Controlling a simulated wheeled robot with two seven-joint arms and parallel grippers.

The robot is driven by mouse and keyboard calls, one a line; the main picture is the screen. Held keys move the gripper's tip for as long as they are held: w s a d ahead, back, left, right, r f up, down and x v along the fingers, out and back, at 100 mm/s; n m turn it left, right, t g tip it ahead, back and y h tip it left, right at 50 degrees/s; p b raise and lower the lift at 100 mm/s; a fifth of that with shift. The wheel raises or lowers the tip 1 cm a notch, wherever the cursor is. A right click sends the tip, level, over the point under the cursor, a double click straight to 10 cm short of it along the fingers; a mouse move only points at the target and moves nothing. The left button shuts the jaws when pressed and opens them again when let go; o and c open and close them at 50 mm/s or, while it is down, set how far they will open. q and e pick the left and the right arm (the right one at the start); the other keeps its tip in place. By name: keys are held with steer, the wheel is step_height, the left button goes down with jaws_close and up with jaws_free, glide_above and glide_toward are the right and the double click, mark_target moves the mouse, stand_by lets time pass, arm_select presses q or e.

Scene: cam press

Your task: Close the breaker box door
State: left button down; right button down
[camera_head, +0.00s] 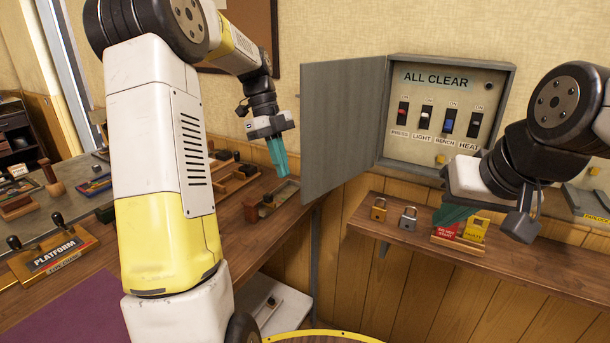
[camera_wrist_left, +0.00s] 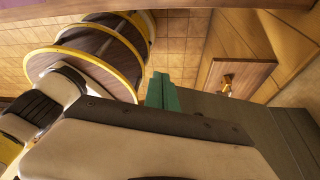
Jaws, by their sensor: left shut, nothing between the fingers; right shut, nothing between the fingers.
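The breaker box (camera_head: 440,115) is on the wall at the right of the head view, with its grey door (camera_head: 343,128) swung wide open to the left. Inside are several switches (camera_head: 447,120) under an "ALL CLEAR" label (camera_head: 436,80). My left gripper (camera_head: 279,160) is shut and empty, pointing down just left of the door, apart from it in the head view. Its green fingers also show in the left wrist view (camera_wrist_left: 162,92). My right gripper (camera_head: 452,214) is shut and empty, below the box in front of the shelf.
A wooden shelf (camera_head: 500,262) under the box holds a brass padlock (camera_head: 379,210), a grey padlock (camera_head: 408,218) and a holder with red and yellow tags (camera_head: 472,229). A workbench (camera_head: 265,235) with wooden pieces and a "PLATFORM" control block (camera_head: 55,258) stands left.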

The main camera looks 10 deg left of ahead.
arm_select(q)
steer(key=s+d, duration=0.1)
steer(key=d+f, duration=0.1)
steer(key=s+d, duration=0.1)
steer(key=shift+s+d+f, duration=0.25)
steer(key=shift+s+d, duration=0.1)
steer(key=shift+d, duration=0.05)
steer(key=shift+d, duration=0.1)
